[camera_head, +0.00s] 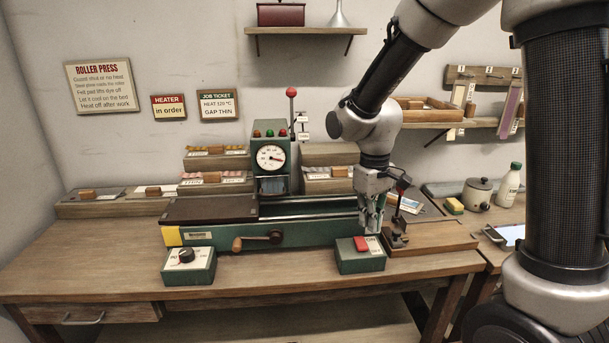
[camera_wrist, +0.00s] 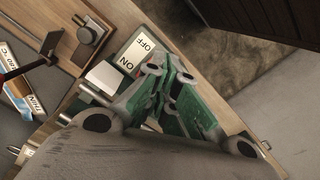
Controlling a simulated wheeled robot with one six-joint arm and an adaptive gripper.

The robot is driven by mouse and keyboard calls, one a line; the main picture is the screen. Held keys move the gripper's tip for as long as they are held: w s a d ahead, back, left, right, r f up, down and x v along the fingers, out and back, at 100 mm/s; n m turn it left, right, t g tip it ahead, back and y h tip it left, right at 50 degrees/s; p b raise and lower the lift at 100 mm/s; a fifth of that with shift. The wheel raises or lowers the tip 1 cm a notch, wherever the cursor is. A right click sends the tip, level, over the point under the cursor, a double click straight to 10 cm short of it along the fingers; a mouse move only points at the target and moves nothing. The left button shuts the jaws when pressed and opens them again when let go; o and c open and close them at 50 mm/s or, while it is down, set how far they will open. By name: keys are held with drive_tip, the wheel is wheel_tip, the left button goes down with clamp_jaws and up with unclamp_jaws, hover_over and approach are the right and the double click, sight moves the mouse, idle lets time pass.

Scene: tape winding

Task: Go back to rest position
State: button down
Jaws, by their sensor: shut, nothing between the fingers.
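My gripper (camera_head: 371,222) hangs at the end of my arm, pointing down, above the right end of the green roller press (camera_head: 300,232). It is shut and empty. Its closed fingertips also show in the wrist view (camera_wrist: 168,75). Just below it in the head view is a green switch box (camera_head: 360,262) with a red rocker and an ON label. In the wrist view the OFF and ON plate (camera_wrist: 137,55) lies beside the fingertips, and the fingers hide part of the box. I cannot tell whether they touch it.
A green dial box (camera_head: 190,266) stands at the front left of the wooden bench (camera_head: 95,268). The press has a hand crank (camera_head: 258,240) and a red-knobbed lever (camera_head: 291,93). A wooden block with a metal stand (camera_head: 430,236) is close right of my gripper. Shelves hang behind.

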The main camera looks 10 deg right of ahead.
drive_tip(key=s+d+r+m+t, duration=0.5)
drive_tip(key=s+d+r, duration=0.9)
drive_tip(key=s+r, duration=0.2)
drive_tip(key=shift+s+d+m, duration=0.15)
drive_tip(key=shift+s+m, duration=0.15)
drive_tip(key=shift+s, duration=0.45)
